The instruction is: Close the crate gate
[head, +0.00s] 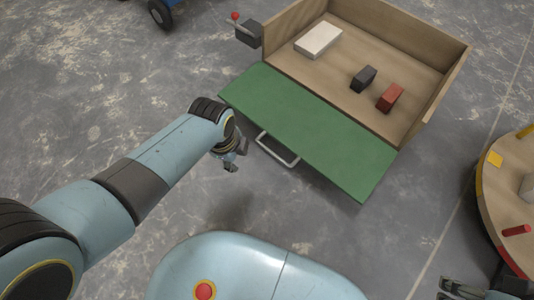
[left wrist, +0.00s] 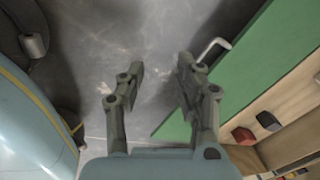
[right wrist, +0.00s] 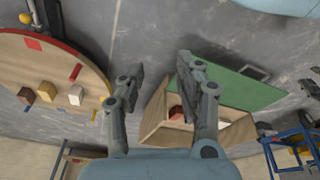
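The green crate gate (head: 310,132) is folded down and open, sloping out from the front of the wooden crate (head: 437,95). A pale U-shaped handle (head: 276,149) is on its outer edge; the handle also shows in the left wrist view (left wrist: 213,48). My left gripper (head: 231,163) is just left of the handle, apart from it. In the left wrist view its fingers (left wrist: 161,76) are spread and empty. My right gripper (head: 450,288) is at the bottom right, far from the gate. The right wrist view shows its fingers (right wrist: 160,72) apart and empty.
A white block (head: 318,39), a dark block (head: 364,78) and a red block (head: 390,97) lie inside the crate. A red-knobbed lever (head: 235,16) on a dark box is at the crate's left corner. A round table (head: 497,205) stands at the right. Floor left of the gate is clear.

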